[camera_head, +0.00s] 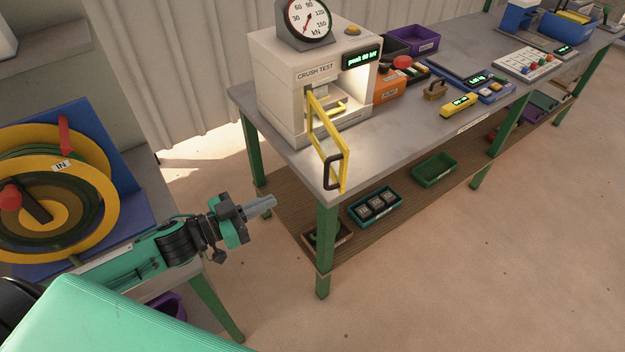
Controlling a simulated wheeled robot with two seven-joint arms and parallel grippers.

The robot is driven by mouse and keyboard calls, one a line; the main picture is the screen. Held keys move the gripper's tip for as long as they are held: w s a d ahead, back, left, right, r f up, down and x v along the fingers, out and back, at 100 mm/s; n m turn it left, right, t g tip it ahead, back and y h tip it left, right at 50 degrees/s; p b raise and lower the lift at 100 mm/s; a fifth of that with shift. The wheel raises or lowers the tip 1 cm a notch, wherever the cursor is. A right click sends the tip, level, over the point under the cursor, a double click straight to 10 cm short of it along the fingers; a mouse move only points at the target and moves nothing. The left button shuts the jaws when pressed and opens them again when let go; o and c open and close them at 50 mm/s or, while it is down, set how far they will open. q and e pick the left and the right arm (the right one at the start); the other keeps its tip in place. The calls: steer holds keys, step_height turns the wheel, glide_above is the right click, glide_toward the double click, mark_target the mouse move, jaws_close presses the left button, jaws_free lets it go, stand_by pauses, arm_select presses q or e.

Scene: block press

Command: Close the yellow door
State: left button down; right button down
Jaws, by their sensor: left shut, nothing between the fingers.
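The yellow door (321,124) is a yellow frame with a black handle (333,171). It stands swung open from the front of the white crush test press (280,90), reaching out toward the table's near edge. The press opening behind it is lit, and its display reads "peak 00 kN". My left gripper (272,201) is shut and empty, left of and lower than the door handle, clearly apart from it, in front of the table's near left end. My right gripper is not in view.
The press stands on a grey table (400,140) with green legs and a lower shelf holding trays (375,207). An orange box (390,84) with a red button is right of the press. A yellow cable reel (60,190) stands at left. Floor at right is clear.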

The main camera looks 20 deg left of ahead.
arm_select(q)
steer(key=p+x, duration=0.4)
steer(key=x, duration=0.8)
steer(key=shift+w+d, duration=0.15)
steer(key=shift+w, duration=0.1)
